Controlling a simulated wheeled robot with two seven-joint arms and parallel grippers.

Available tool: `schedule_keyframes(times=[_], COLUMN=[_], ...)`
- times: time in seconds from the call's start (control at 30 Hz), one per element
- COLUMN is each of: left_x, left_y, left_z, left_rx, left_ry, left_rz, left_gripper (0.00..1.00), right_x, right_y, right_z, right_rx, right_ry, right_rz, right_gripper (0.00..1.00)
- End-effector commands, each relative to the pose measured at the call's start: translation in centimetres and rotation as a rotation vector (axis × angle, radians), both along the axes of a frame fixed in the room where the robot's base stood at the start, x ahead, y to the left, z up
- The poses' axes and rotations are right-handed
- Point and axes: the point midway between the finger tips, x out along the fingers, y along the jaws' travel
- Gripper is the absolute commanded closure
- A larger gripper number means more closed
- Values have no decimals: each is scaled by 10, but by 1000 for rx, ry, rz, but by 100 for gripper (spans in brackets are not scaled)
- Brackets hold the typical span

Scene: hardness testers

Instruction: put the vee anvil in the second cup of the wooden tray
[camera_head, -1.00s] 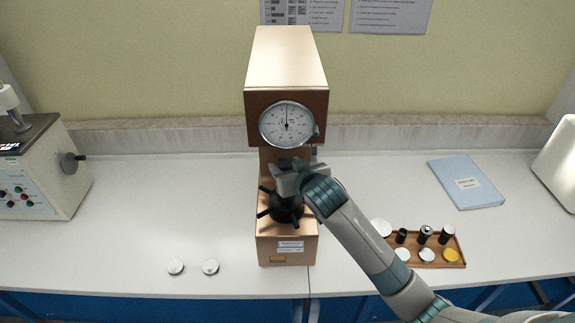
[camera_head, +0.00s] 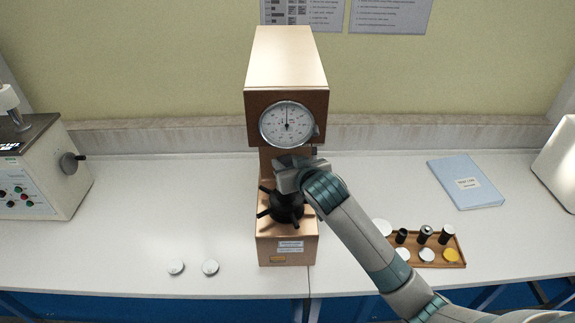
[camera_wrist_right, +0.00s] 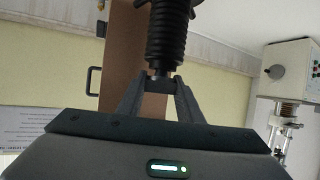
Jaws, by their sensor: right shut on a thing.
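My right gripper (camera_head: 290,176) is at the middle hardness tester (camera_head: 287,70), below its dial and above the black spoked handwheel (camera_head: 286,207). In the right wrist view its two fingers (camera_wrist_right: 160,84) close on a small dark piece (camera_wrist_right: 161,72), apparently the vee anvil, at the end of the black ribbed screw cover (camera_wrist_right: 168,30). The fingers hide most of the piece; I cannot tell whether it is seated or lifted clear. The wooden tray (camera_head: 462,264) is at the right, partly behind my arm. My left gripper is out of view.
The tray holds dark cylinders (camera_head: 446,234), pale discs (camera_head: 427,255) and a yellow disc (camera_head: 452,254). A white disc (camera_head: 381,227) is by its left end. Two discs (camera_head: 210,267) lie front left. A blue folder (camera_head: 466,182) lies back right. Another tester (camera_head: 40,170) stands left.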

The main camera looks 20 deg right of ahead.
Motion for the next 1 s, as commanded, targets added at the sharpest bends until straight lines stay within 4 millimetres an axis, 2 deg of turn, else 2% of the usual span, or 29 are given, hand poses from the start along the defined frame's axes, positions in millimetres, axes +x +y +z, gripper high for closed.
schedule_keyframes(times=[0.53, 1.0], left_x=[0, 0], left_y=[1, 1], left_z=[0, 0], left_rx=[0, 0], left_ry=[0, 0], left_rz=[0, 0], left_gripper=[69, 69], right_x=[-3, -46], right_y=[0, -2], right_z=[3, 3], right_rx=[1, 1], right_ry=[-2, -1], right_rz=[1, 2], right_gripper=[94, 94])
